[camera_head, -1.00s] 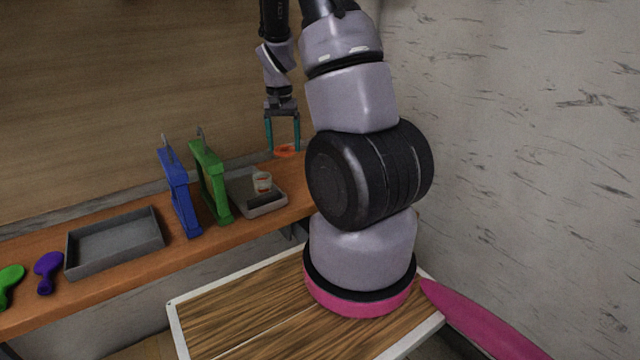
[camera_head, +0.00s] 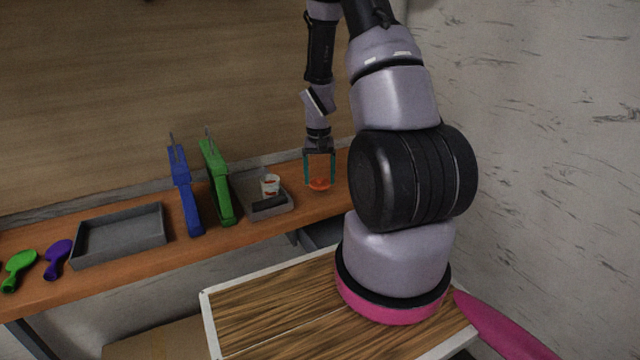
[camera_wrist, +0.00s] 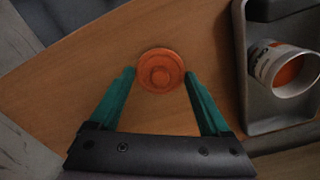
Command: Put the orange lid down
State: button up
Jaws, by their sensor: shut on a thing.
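The round orange lid (camera_head: 319,184) is between the tips of my gripper's teal fingers, low over the right part of the wooden shelf (camera_head: 140,270). My gripper (camera_head: 319,182) points down and is shut on the lid. In the wrist view the lid (camera_wrist: 161,71) lies flat to the camera, with raised rings, at the fingertips (camera_wrist: 160,76). Bare wood (camera_wrist: 60,92) is around it. It is at or very near the shelf surface; I cannot tell whether it touches.
A grey tray (camera_head: 284,207) with a white-and-red cup (camera_head: 270,185) and a dark block stands just left of the lid.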

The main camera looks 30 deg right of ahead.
jog(key=shift+f, duration=1.2)
jog(key=o, duration=1.1)
jog(key=shift+f, duration=0.1)
notch_tip(320, 180, up, 13)
notch_tip(320, 180, up, 10)
jog(key=r+t, duration=0.1)
jog(key=t, duration=0.1)
send_over(318, 179)
jog(key=s+a, duration=0.2)
jog(key=a, duration=0.2)
jog(key=s+a+r+t, duration=0.1)
jog(key=s+a+r, duration=0.2)
jog(key=s+r, duration=0.2)
jog(key=s+a+r+t+y, duration=0.1)
jog(key=s+a+r+t, duration=0.1)
jog(key=s+r, duration=0.4)
jog(key=s+a+r+t+y, duration=0.1)
jog(key=s+a+r+t, duration=0.1)
jog(key=s+a+r, duration=0.2)
jog(key=shift+s+r+n, duration=0.4)
jog(key=shift+s+r, duration=0.85)
jog(key=shift+s, duration=0.2)
